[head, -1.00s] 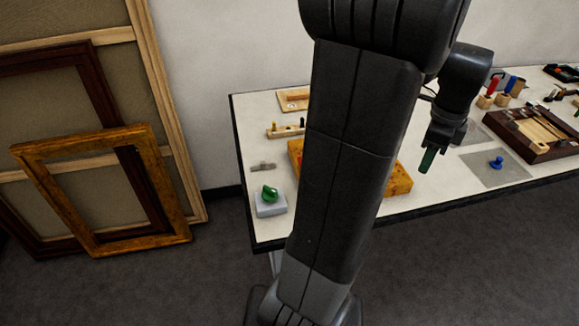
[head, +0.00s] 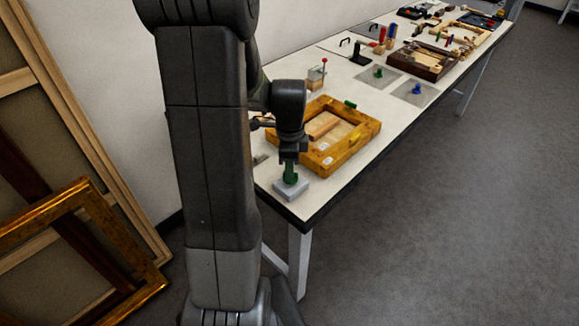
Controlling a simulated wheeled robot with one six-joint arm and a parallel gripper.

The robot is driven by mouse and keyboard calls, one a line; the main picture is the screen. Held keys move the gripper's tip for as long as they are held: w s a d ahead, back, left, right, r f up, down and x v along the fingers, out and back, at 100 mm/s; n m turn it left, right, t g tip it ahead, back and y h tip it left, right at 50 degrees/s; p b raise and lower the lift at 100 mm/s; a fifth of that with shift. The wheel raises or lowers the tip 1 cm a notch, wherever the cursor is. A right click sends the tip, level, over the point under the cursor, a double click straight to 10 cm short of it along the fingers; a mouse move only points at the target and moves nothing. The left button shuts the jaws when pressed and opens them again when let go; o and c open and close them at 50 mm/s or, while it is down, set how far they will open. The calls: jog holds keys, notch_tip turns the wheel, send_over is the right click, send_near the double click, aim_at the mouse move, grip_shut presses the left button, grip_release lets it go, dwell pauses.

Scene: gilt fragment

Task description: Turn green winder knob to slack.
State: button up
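The green winder knob (head: 291,179) stands on a small pale grey block (head: 291,191) at the near left corner of the table. My gripper (head: 290,168) points straight down directly over the knob, with its tips at the knob. The gripper hides most of the knob's upper part, so its turned angle is hard to read. The fingers are dark and small here, and I cannot tell whether they are closed on the knob or only around it.
A gilt frame (head: 367,146) with a wooden block inside lies just right of the gripper. A small green piece (head: 351,104) is at its far side. Trays and tools fill the table's far end. Large frames (head: 60,240) lean at the left wall. The right floor is clear.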

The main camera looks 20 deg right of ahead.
jog(key=shift+d+f, duration=0.15)
jog(key=shift+f, duration=0.45)
grip_shut()
